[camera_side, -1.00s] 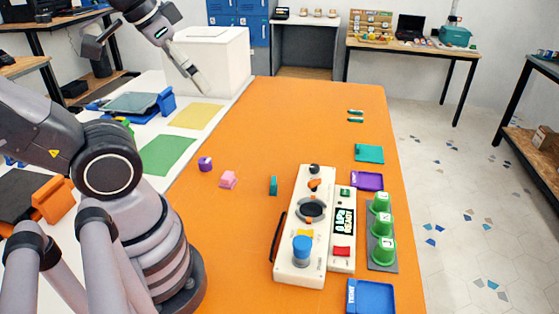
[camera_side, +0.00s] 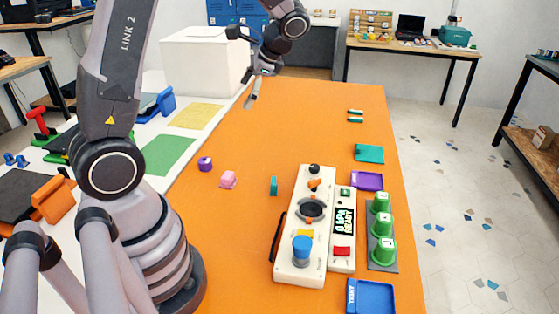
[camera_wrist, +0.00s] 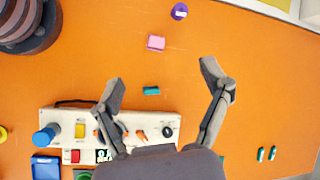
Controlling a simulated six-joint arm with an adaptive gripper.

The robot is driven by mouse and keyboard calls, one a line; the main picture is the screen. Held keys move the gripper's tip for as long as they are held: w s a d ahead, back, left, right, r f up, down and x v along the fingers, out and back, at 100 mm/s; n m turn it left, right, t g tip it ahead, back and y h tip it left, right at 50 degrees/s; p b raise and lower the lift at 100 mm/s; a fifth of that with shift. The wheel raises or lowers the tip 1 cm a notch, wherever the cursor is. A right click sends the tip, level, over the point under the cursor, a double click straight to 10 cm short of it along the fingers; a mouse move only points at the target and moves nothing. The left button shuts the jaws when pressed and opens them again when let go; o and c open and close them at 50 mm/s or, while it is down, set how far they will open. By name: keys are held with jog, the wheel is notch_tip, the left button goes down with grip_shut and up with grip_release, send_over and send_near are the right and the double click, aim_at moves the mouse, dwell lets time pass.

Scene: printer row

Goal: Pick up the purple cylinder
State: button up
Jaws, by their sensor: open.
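The purple cylinder (camera_side: 205,164) stands on the orange table at the left, close to the edge by the green sheet. It also shows at the top of the wrist view (camera_wrist: 180,11), with a lighter mark on its top. My gripper (camera_side: 251,100) is high over the far part of the table, well apart from the cylinder. In the wrist view my gripper (camera_wrist: 164,78) has its two fingers spread wide with nothing between them but a teal block beyond.
A pink block (camera_side: 228,180) lies close right of the cylinder, and a teal block (camera_side: 273,185) farther right. A white control panel (camera_side: 292,258) with knobs, a purple tray (camera_side: 367,181) and green cups (camera_side: 383,225) fill the right side. The table's far middle is clear.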

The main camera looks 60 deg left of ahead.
jog(key=w+a+f+m+g+y, duration=0.25)
jog(key=a+f, duration=0.35)
jog(key=f, duration=0.6)
jog(key=m+g+y, duration=0.2)
jog(key=m+y, duration=0.1)
jog(key=m, duration=0.1)
send_near(210, 162)
jog(key=x, duration=0.6)
jog(key=shift+w+a, duration=0.1)
jog(key=shift+a, duration=0.2)
jog(key=x, duration=0.5)
jog(key=shift+s+a+f, duration=0.1)
jog(key=shift+s+f, duration=0.25)
jog(key=c, duration=1.1)
